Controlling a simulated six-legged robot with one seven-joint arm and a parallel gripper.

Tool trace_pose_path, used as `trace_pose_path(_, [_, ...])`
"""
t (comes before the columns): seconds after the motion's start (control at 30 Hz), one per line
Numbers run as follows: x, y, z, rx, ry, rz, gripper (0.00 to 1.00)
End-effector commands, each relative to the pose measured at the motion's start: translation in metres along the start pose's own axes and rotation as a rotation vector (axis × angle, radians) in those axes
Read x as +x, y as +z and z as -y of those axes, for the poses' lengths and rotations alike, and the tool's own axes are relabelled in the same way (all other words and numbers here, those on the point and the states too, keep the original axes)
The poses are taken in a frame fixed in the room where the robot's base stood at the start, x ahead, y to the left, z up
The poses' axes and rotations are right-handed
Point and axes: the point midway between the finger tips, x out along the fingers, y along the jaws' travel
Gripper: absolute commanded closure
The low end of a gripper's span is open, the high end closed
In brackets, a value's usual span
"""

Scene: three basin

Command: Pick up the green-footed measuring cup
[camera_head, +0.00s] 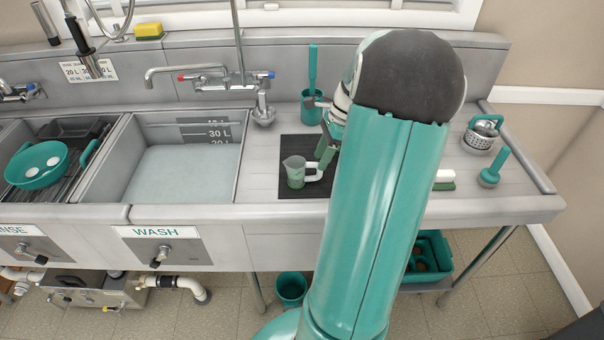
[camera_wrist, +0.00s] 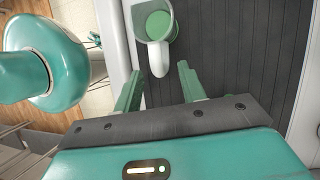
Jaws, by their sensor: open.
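The measuring cup (camera_head: 296,172) is clear-grey with a green base and a pale handle on its right. It stands upright on a dark mat (camera_head: 290,147) on the counter, right of the wash basin. In the wrist view the cup (camera_wrist: 155,22) is at the top, its green bottom visible inside, with its white handle (camera_wrist: 158,58) pointing towards my gripper. My gripper (camera_wrist: 158,80) is open and empty, its two green fingers on either side of the line of the handle, just short of it. In the head view my arm hides part of the mat and most of the gripper.
The wash basin (camera_head: 180,160) with water is to the left. A green-handled brush in a holder (camera_head: 312,105) stands behind the mat. A white-and-green brush (camera_head: 445,180), a perforated basket (camera_head: 480,137) and a green-handled tool (camera_head: 492,172) are to the right.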

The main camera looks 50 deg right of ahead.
Motion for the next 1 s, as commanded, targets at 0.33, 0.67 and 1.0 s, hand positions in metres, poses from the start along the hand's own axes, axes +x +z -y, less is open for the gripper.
trace_pose_path(0.33, [0.038, 0.003, -0.002, -0.001, -0.001, 0.0, 0.59])
trace_pose_path(0.67, [0.038, 0.003, -0.002, -0.001, 0.0, 0.0, 0.93])
trace_pose_path(1.0, [0.038, 0.003, -0.002, -0.001, 0.0, 0.0, 1.0])
